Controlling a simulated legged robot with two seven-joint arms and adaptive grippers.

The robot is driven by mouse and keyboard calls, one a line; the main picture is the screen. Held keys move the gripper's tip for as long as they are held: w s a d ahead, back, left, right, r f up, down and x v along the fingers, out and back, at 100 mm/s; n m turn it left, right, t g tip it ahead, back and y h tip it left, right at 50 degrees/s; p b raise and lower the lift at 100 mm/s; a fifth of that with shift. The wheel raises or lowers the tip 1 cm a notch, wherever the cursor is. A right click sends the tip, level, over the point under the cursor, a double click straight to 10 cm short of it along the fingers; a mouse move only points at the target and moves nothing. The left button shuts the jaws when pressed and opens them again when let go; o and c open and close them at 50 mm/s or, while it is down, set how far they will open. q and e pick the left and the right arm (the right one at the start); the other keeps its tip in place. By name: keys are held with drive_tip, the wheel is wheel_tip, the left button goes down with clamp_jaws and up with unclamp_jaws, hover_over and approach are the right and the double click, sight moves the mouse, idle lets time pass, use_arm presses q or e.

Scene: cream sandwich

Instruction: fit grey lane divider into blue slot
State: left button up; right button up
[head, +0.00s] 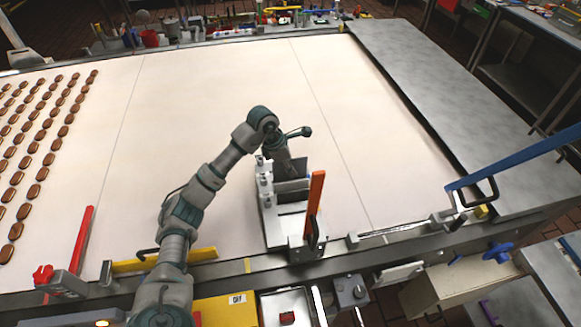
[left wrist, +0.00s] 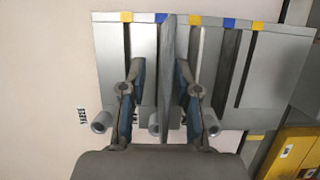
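My left gripper (left wrist: 160,75) points down over a pale metal slotted fixture (left wrist: 280,70). Its two fingers stand apart. A thin grey divider plate (left wrist: 167,60) shows nearly edge-on between them, closer to the right finger, with a clear gap to the left one. The plate's far end lies beside a blue mark (left wrist: 161,18); I cannot tell whether it sits in that slot. In the head view the left gripper (head: 277,160) is over the fixture (head: 283,230), and its fingers are hard to make out. My right gripper is not in view.
An orange upright bar (head: 316,192) stands at the fixture's right. Brown oval pieces (head: 30,145) lie in rows at the left of the pale belt (head: 215,95). A blue bar (head: 515,157) reaches in from the right. The belt beyond the fixture is clear.

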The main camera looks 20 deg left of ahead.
use_arm(q)
drive_tip(key=v, duration=1.1)
drive_tip(key=shift+r, duration=0.15)
